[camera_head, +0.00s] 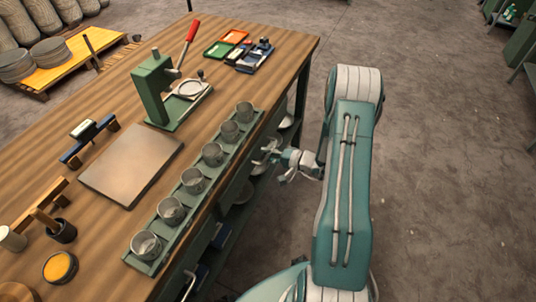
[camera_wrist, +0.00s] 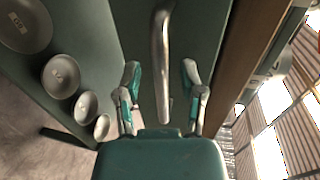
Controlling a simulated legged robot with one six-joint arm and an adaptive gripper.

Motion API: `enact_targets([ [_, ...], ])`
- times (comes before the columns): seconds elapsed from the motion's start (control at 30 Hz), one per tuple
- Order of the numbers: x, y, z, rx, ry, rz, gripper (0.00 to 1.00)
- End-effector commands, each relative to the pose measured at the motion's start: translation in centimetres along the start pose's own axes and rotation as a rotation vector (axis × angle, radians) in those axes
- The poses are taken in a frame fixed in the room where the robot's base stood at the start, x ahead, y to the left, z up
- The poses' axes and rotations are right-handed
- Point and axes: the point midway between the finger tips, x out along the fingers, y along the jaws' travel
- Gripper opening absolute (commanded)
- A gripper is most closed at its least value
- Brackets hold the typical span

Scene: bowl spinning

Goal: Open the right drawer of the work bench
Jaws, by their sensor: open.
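The work bench (camera_head: 100,110) has a wooden top and dark green drawer fronts along its right side. In the wrist view a green drawer front (camera_wrist: 215,25) fills the middle and carries a curved metal handle (camera_wrist: 160,40). My gripper (camera_head: 270,155) is beside this front, just below the bench top edge. In the wrist view my gripper (camera_wrist: 161,72) is open, with one finger on each side of the handle. I cannot tell whether either finger touches it. The drawer looks shut. Another metal handle (camera_head: 189,286) shows lower left in the head view.
A rack (camera_head: 180,202) of several grey cups runs along the bench edge above my gripper. A green lever press (camera_head: 155,90) and trays (camera_head: 235,37) stand behind. Bowls (camera_wrist: 60,75) sit on a lower shelf. The floor (camera_head: 440,140) to the right is clear.

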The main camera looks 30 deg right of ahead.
Motion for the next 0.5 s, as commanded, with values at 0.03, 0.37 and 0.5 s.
enact_targets([
  [0.03, 0.06, 0.01, 0.00, 0.000, 0.000, 0.000, 0.51],
  [0.37, 0.02, 0.02, -0.02, 0.000, 0.000, 0.000, 0.00],
  [0.5, 0.04, 0.08, -0.02, 0.001, 0.000, 0.002, 0.00],
])
